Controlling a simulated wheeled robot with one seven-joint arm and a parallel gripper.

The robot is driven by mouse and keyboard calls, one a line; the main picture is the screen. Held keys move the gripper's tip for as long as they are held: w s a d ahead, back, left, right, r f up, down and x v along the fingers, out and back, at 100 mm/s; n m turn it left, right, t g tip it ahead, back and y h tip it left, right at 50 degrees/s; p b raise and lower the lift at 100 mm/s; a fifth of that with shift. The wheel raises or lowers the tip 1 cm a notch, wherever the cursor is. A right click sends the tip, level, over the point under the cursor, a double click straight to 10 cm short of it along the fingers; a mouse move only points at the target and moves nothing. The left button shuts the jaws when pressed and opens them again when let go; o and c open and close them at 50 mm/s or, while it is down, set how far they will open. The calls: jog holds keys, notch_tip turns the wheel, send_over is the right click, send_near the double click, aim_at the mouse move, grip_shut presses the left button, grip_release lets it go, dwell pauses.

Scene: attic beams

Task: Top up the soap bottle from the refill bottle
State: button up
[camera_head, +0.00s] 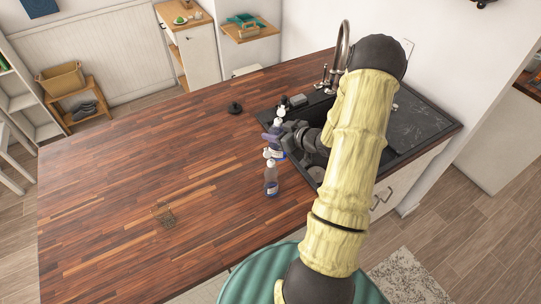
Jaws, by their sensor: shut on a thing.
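A grey, see-through bottle (271,186) with a white pump top and a pale label stands upright on the wooden counter, near the sink's left edge. It looks like the soap bottle. My gripper (285,140), dark and partly hidden behind my own arm, is shut on a purple and white bottle (274,152), which appears to be the refill bottle. That bottle is just behind the grey one in the picture and overlaps its top. I cannot tell whether the two touch, or how far the purple one is tilted.
The black sink (310,180) with a tall tap (342,42) lies to the right, partly hidden by my arm.

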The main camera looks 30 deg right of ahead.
jog(key=shift+s+f+n+b, duration=0.15)
jog(key=shift+n+b, duration=0.25)
jog(key=shift+b, duration=0.3)
